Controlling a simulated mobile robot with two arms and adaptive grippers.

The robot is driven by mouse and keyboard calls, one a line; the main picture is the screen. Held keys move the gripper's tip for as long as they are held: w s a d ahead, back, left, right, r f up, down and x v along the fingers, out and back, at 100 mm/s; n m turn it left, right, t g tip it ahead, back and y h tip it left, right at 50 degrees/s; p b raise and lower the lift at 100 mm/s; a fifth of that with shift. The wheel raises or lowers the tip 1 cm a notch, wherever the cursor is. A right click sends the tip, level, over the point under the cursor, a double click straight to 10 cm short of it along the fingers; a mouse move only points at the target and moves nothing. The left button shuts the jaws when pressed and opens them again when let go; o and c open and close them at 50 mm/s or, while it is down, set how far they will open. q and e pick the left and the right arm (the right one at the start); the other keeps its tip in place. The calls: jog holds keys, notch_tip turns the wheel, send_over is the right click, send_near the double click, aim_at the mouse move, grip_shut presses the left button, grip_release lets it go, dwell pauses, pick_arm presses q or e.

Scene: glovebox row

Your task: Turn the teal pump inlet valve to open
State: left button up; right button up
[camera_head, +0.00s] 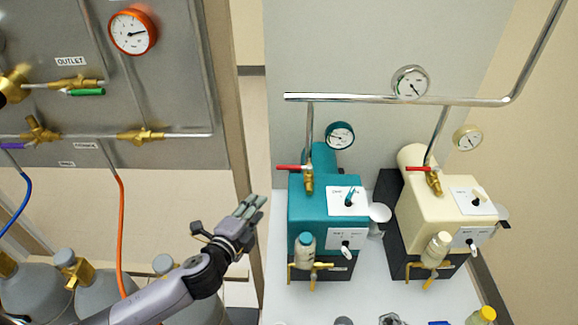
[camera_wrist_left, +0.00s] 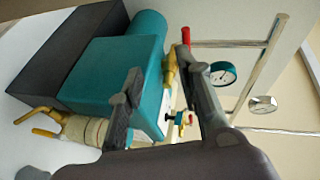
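The teal pump (camera_head: 325,190) stands on the white bench. Its inlet valve (camera_head: 309,179) is a brass body under a vertical pipe. The valve's red lever (camera_head: 291,167) points left, roughly level and crosswise to that pipe. My left gripper (camera_head: 247,208) is to the left of the pump and apart from it, with nothing between its fingers. In the left wrist view its two fingers (camera_wrist_left: 161,62) stand apart. There the teal pump (camera_wrist_left: 110,72), the brass valve (camera_wrist_left: 169,68) and the red lever's end (camera_wrist_left: 186,36) show beyond the fingers. My right gripper is not in view.
A cream pump (camera_head: 445,205) with a similar red-lever valve (camera_head: 432,178) stands to the right. A brass-fitted bottle (camera_head: 306,250) is on the teal pump's front. A steel pipe (camera_head: 360,98) runs above both pumps. A grey gas panel (camera_head: 110,80) and cylinders are at left.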

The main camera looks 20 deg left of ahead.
pick_arm(q)
notch_tip(320, 180, up, 4)
jog(key=d+m, duration=0.1)
jog(key=p, duration=0.3)
send_near(287, 169)
jog(key=shift+t+h, duration=0.3)
jog(key=x, duration=0.9)
jog(key=shift+w+a+f, duration=0.15)
jog(key=shift+w+f, duration=0.05)
jog(key=shift+f, duration=0.1)
jog(key=shift+w+f, duration=0.1)
jog(key=shift+w, duration=0.5)
grip_shut()
